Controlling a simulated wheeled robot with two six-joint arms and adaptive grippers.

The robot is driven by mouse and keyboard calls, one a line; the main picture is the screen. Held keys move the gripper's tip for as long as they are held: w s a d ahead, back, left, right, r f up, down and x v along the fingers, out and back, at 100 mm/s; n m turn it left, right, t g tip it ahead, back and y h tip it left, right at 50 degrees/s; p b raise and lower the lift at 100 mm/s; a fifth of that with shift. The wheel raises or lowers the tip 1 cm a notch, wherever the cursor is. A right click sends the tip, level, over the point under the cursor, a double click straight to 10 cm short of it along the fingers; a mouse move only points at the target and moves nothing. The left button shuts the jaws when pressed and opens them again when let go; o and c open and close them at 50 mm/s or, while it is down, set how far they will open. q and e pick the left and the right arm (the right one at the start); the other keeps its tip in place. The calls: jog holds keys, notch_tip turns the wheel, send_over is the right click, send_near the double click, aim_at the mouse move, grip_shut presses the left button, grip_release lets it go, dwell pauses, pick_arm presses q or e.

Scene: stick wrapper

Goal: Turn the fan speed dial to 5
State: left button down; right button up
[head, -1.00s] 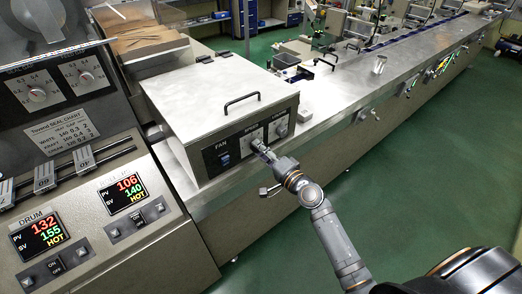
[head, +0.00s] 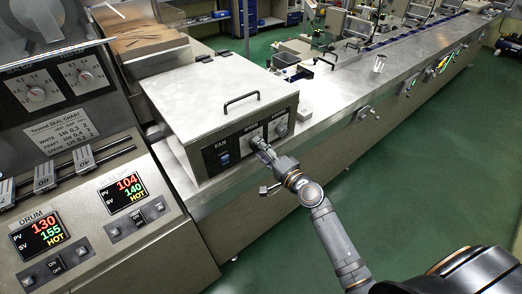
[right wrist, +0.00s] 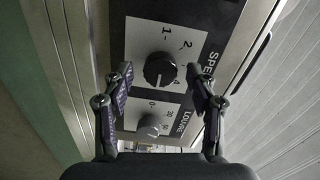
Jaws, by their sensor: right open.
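The fan speed dial (right wrist: 160,68) is a round black knob on a dark panel, with the numbers 1, 2 and what looks like 4 around it. I cannot make out its pointer clearly. In the head view the dial is mostly hidden behind my right gripper (head: 260,146), which is at the fan box front (head: 222,158). In the right wrist view my right gripper (right wrist: 159,78) is open. Its fingertips are on either side of the dial, with a visible gap at each side. My left gripper is not in view.
The louvre knob (right wrist: 149,124) is close by on the same panel; it also shows in the head view (head: 282,128). A blue fan switch (head: 224,157) is left of the dial. A handle (head: 240,98) stands on the box lid. Green floor (head: 420,190) is clear at right.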

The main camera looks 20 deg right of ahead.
jog(key=shift+s+d, duration=0.15)
jog(key=shift+s, duration=0.2)
jog(key=v, duration=0.6)
jog(key=shift+s, duration=0.4)
jog(key=shift+w+d, duration=0.1)
